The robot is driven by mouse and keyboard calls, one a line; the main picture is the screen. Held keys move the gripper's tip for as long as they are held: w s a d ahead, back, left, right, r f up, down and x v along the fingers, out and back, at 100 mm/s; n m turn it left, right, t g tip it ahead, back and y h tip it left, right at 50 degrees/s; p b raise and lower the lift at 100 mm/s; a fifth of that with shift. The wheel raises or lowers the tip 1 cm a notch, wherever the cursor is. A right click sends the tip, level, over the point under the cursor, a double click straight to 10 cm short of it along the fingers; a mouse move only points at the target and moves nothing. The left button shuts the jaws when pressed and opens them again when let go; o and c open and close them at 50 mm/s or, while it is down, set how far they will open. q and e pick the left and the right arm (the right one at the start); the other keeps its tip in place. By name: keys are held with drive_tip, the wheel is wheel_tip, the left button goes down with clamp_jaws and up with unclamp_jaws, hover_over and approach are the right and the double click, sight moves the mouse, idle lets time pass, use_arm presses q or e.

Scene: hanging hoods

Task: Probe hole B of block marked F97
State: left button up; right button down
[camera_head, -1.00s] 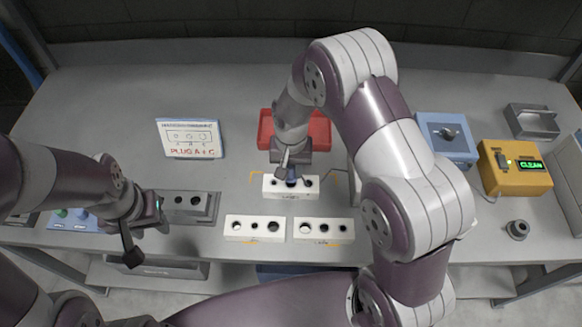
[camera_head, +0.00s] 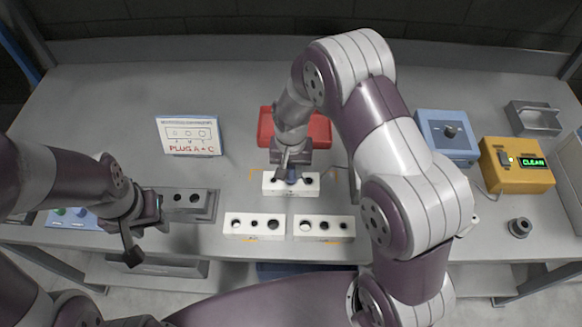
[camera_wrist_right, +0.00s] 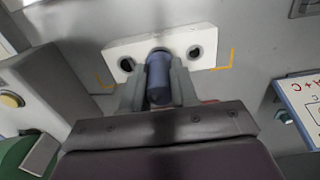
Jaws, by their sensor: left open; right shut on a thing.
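My right gripper (camera_head: 288,172) is shut on a dark blue cylindrical probe (camera_wrist_right: 159,76) above the rear white block (camera_head: 306,188). In the right wrist view, the probe's far end is at the middle hole of that white block (camera_wrist_right: 121,46); how deep it sits is hidden. The block's two outer holes show on either side. Two more white three-hole blocks, front left (camera_head: 233,229) and front right (camera_head: 323,229), stand nearer. Their small front markings are too small to read, so I cannot tell which is F97. My left gripper (camera_head: 143,228) is open and empty at the left.
A grey holed block (camera_head: 187,212) lies beside my left gripper. A sign (camera_head: 188,136) reads "PLUG A + C". A red tray (camera_head: 320,130) is behind the rear block. At right are a blue box (camera_head: 447,152), a yellow box showing CLEAN (camera_head: 516,180) and a dark ring (camera_head: 519,228).

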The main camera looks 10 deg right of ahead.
drive_tip(key=shift+f+b, duration=0.45)
drive_tip(key=shift+f, duration=0.3)
idle(1.2)
wheel_tip(320, 180, up, 6)
drive_tip(key=p, duration=0.5)
drive_tip(key=shift+r, duration=0.1)
idle(1.4)
